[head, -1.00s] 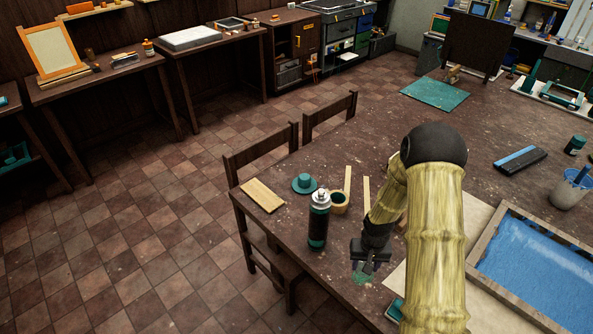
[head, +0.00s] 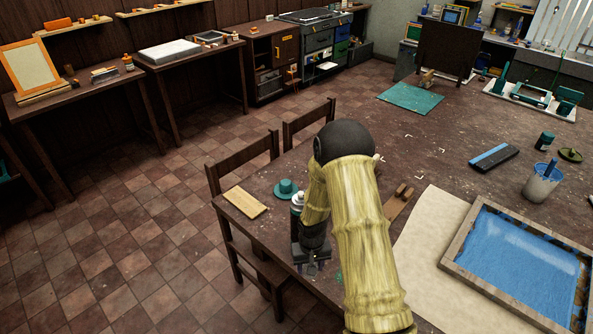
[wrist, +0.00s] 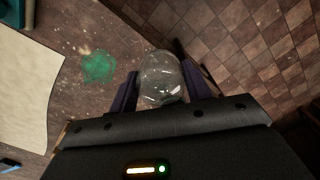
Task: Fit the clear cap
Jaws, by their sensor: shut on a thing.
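The clear cap (wrist: 161,78) is a see-through dome in the wrist view, held between the two dark fingers of my gripper (wrist: 160,88). In the head view my gripper (head: 311,268) points down near the table's front edge; the cap is too small there to make out well. A spray can (head: 297,201) with a pale top stands just behind my gripper, mostly hidden by my wrist and arm. Its top looks uncapped. The can does not show in the wrist view.
A teal hat-shaped piece (head: 286,189) and a wooden board (head: 245,202) lie left of the can. A green stain (wrist: 98,67) marks the table (head: 385,165). Chairs (head: 243,165) stand along its left edge. A blue-filled tray (head: 525,262) lies on the right.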

